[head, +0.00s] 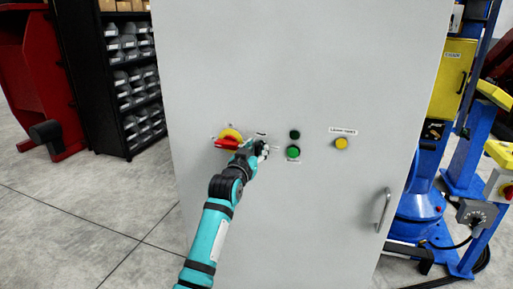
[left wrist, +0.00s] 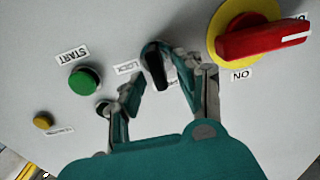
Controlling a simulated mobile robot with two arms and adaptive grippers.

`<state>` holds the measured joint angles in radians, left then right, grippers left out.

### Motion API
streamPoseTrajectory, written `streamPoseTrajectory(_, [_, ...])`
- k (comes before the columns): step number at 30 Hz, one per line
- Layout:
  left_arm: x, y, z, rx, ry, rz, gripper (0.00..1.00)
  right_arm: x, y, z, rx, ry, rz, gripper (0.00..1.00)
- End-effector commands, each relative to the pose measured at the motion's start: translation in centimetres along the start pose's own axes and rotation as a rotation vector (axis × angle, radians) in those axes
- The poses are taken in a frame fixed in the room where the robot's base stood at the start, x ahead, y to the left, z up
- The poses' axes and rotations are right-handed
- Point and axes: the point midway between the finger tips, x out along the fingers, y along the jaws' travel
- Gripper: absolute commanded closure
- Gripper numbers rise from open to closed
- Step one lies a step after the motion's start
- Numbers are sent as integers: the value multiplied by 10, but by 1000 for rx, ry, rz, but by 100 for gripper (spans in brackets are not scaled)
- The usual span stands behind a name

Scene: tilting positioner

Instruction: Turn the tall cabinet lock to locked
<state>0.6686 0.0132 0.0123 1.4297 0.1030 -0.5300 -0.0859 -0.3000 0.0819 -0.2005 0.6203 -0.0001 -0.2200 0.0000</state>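The tall cabinet (head: 300,60) stands in front of me with its grey door facing me. The lock is a small black knob (left wrist: 156,68) on the door, with a label reading LOCK beside it in the left wrist view. A second label at its other side is partly hidden. My left gripper (left wrist: 158,75) is at the lock, with one finger on each side of the knob and a gap visible. I cannot tell whether a fingertip touches it. In the head view my left gripper (head: 262,149) covers the lock. My right gripper is in neither view.
A red rotary handle on a yellow disc (head: 231,134) sits close beside the left gripper. A green START button (head: 293,152) and a yellow button (head: 341,143) are to the right. A door handle (head: 384,210) is at lower right. Shelves with bins (head: 130,80) stand left.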

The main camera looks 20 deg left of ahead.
Motion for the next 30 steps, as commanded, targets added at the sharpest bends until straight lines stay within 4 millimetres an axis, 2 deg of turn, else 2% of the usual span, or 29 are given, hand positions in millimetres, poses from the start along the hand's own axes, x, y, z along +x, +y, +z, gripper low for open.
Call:
streamPoseTrajectory(10, [4,0,0,0,1,0,64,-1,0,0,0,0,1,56])
streamPoseTrajectory(18, [4,0,0,0,0,0,98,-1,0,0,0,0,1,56])
streamPoseTrajectory(19, [4,0,0,0,0,0,100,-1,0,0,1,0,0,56])
streamPoseTrajectory(30, [4,0,0,23,0,0,100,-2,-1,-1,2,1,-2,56])
